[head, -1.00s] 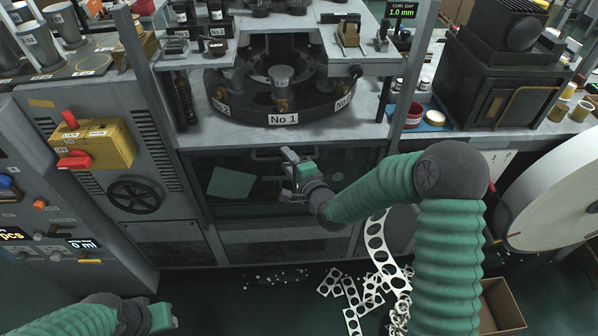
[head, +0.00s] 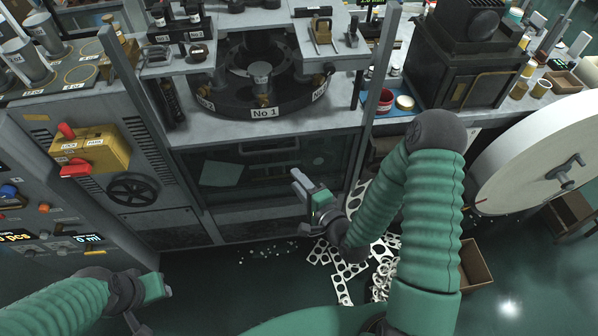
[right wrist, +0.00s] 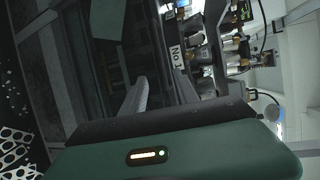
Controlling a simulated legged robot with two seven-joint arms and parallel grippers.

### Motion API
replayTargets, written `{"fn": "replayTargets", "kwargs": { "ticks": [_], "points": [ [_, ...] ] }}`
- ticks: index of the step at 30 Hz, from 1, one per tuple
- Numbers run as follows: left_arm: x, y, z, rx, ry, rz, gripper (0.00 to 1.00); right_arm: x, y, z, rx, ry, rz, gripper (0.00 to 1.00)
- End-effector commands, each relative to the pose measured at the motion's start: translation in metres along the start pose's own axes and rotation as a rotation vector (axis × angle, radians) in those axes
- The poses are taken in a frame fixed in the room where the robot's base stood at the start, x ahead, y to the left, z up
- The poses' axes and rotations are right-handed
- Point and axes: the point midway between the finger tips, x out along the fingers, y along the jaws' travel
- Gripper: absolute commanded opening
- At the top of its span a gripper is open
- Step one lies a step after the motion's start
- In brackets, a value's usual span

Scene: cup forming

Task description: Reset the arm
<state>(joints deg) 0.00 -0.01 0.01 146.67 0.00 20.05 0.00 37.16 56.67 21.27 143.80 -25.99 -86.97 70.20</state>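My right gripper (head: 306,184) is in front of the machine's dark lower panel, below the turntable marked No 1 (head: 264,113). It holds nothing that I can see. Its fingers look close together, but their gap is not clear. The right wrist view shows one grey finger (right wrist: 133,100) and the turntable label on its side. My left gripper (head: 160,288) is low at the left of the head view, over the floor. Its fingertips are small and partly hidden.
A yellow switch box (head: 90,148) and a handwheel (head: 133,190) are on the left cabinet. Punched sheet scrap (head: 345,270) lies on the floor by my right arm, near a cardboard box (head: 476,265). A big white reel (head: 535,150) stands at the right.

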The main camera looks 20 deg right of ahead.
Motion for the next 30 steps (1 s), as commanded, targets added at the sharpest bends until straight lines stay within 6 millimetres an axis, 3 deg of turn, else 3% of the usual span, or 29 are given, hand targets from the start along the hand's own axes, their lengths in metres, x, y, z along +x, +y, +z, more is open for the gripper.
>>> {"fn": "replayTargets", "kwargs": {
  "ticks": [17,20,23,26,30],
  "points": [
    [-0.003,0.0,-0.001,0.0,-0.001,0.0,0.36,-0.001,0.003,0.002,-0.033,-0.008,0.019,0.36],
    [-0.004,0.0,-0.001,0.0,-0.001,0.0,0.36,0.003,0.012,0.009,-0.207,-0.053,0.127,0.36],
    [-0.004,0.0,-0.001,0.0,0.0,0.0,0.36,-0.002,0.027,0.012,-0.525,-0.134,0.326,0.36],
    [-0.003,0.0,-0.001,0.0,0.0,0.0,0.36,-0.022,0.033,0.009,-0.852,-0.236,0.548,0.36],
    [-0.003,0.0,-0.001,0.0,0.0,0.0,0.36,-0.072,0.021,0.009,-1.175,-0.426,0.806,0.36]
  ]
}}
